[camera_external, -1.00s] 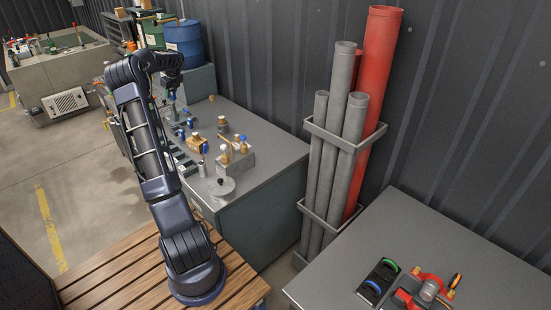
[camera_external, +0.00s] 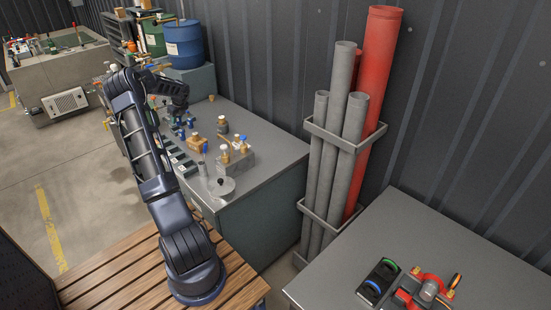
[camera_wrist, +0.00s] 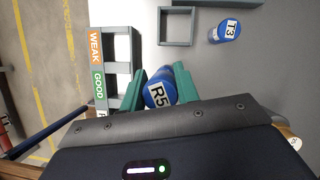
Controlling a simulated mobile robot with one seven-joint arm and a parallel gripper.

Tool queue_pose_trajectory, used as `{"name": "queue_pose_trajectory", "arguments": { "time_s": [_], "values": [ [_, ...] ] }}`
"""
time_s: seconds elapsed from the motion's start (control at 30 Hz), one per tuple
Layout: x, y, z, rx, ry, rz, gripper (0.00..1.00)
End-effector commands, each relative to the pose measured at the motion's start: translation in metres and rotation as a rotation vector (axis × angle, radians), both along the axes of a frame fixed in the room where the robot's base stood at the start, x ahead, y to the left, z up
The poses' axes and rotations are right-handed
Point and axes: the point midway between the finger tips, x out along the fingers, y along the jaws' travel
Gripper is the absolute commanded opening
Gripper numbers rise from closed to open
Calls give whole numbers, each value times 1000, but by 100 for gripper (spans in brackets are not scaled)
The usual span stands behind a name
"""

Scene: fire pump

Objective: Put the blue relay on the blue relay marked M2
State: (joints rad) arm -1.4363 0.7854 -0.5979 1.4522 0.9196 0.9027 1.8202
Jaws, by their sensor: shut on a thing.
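My gripper (camera_wrist: 161,92) is shut on a blue cylinder marked R5 (camera_wrist: 160,96), held between its two teal fingers in the wrist view. Another blue cylinder, marked T3 (camera_wrist: 228,31), stands apart on the grey table, toward the upper right. I can read no M2 mark in either view. In the external view my gripper (camera_external: 181,112) is over the far left part of the workbench, among small blue pieces, and the held cylinder cannot be made out there.
A grey rack with WEAK (camera_wrist: 95,46) and GOOD (camera_wrist: 97,87) labels is left of my gripper. An empty square grey frame (camera_wrist: 163,27) lies above it. The workbench (camera_external: 262,177) also bears brown blocks and a grey block (camera_external: 237,165). Its right side is clear.

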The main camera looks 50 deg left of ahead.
Motion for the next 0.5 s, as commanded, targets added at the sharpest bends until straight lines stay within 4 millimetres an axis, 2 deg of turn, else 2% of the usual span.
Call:
{"name": "queue_pose_trajectory", "arguments": {
  "time_s": [0.23, 0.5],
  "values": [
    [0, -1, -33, -3, 0, 0, 8],
    [0, 0, -35, 0, 0, 0, 8]
  ]
}}
